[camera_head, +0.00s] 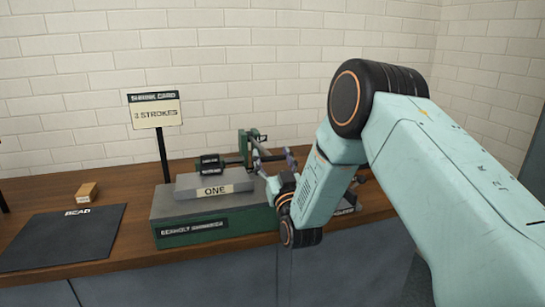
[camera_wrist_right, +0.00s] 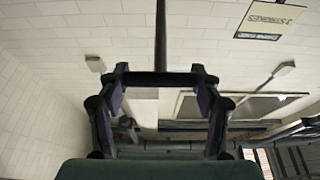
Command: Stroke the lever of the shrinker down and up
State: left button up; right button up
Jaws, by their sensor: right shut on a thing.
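The shrinker (camera_head: 245,146) has a dark green upright frame and stands on a grey and green base on the bench. Its lever is a dark bar beside the frame; in the right wrist view a dark rod (camera_wrist_right: 160,35) runs down to a crosswise grip (camera_wrist_right: 158,78) between my fingers. My right gripper (camera_head: 275,158) is at the right side of the shrinker, shut on the lever. It also shows in the right wrist view (camera_wrist_right: 160,82), with one finger at each end of the grip. My right forearm and wrist hide the shrinker's right side. My left gripper is not in view.
A sign (camera_head: 155,112) reading "3 STROKES" stands on a post behind the base. A block marked "ONE" (camera_head: 214,191) lies on the base. A black mat marked "BEAD" (camera_head: 62,238) and a small wooden block (camera_head: 87,192) are at the left. A brick wall stands behind.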

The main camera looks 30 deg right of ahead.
jog(key=shift+s+a+f, duration=0.1)
jog(key=shift+f, duration=0.45)
jog(key=o, duration=1.4)
jog(key=shift+c, duration=0.2)
jog(key=o, duration=0.4)
jog(key=shift+r, duration=0.15)
jog(key=shift+c, duration=0.2)
jog(key=shift+r, duration=0.15)
jog(key=v, duration=1.2)
jog(key=shift+r, duration=0.1)
